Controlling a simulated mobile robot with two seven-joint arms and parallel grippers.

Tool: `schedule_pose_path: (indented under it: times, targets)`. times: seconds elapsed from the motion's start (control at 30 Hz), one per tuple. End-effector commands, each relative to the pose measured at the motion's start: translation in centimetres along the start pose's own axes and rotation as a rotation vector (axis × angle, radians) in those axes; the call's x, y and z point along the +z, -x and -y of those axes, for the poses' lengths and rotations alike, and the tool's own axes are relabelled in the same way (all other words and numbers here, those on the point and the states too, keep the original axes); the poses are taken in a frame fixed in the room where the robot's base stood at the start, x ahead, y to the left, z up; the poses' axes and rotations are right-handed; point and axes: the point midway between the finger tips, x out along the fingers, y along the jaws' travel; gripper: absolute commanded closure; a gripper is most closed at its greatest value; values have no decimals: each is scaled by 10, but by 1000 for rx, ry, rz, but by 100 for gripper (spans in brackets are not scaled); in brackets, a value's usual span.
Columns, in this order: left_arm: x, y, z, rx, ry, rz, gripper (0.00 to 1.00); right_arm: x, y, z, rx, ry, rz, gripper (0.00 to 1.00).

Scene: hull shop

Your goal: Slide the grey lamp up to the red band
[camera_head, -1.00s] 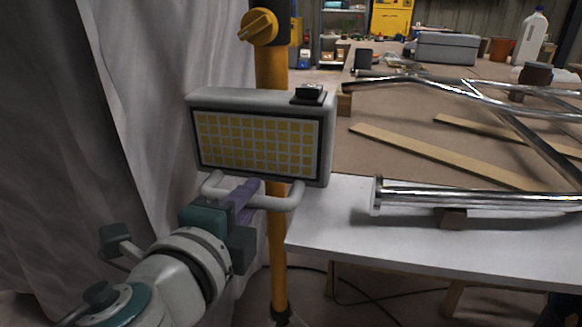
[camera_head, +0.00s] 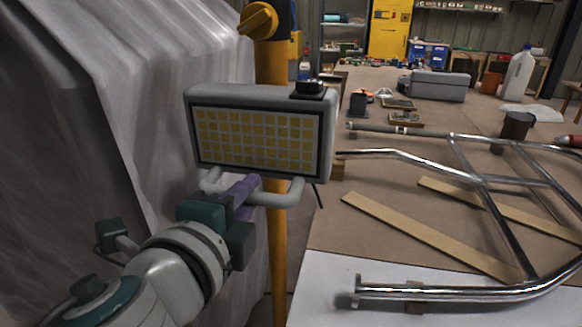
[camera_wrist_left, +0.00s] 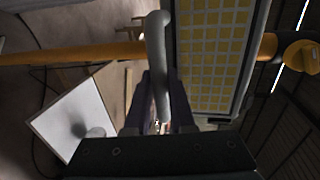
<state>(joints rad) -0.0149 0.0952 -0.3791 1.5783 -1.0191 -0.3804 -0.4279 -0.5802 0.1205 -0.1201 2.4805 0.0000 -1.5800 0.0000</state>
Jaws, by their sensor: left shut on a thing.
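The grey lamp (camera_head: 262,96), a box with a yellow-squared panel, stands in front of a yellow upright pole (camera_head: 278,235). A yellow knob (camera_head: 258,20) shows above the lamp. My left gripper (camera_head: 243,192) is shut on the lamp's grey lower handle (camera_head: 280,197). In the left wrist view, the gripper's fingers (camera_wrist_left: 160,98) lie on both sides of the handle (camera_wrist_left: 158,45), with the lamp's panel (camera_wrist_left: 210,50) to the right. The pole crosses that view behind them. No red band shows on the visible pole; its top is cut off. My right gripper is not in view.
A bench (camera_head: 325,300) with a chrome tube frame (camera_head: 440,293) and wooden strips (camera_head: 425,235) stands right of the pole. Pale draped sheeting (camera_head: 170,80) hangs close on the left. A grey case (camera_head: 438,86) and a white jug (camera_head: 518,73) stand farther back.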

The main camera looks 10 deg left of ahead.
Motion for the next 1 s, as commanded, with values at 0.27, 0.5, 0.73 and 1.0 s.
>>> schedule_pose_path:
  times: [0.27,0.5,0.73,1.0]
  targets:
    - [0,2,10,-4,1,-1,100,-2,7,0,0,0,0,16]
    - [0,2,9,-4,1,-2,74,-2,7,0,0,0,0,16]
    - [0,2,8,-2,1,-1,49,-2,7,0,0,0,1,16]
    - [0,3,8,0,0,-1,48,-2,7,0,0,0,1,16]
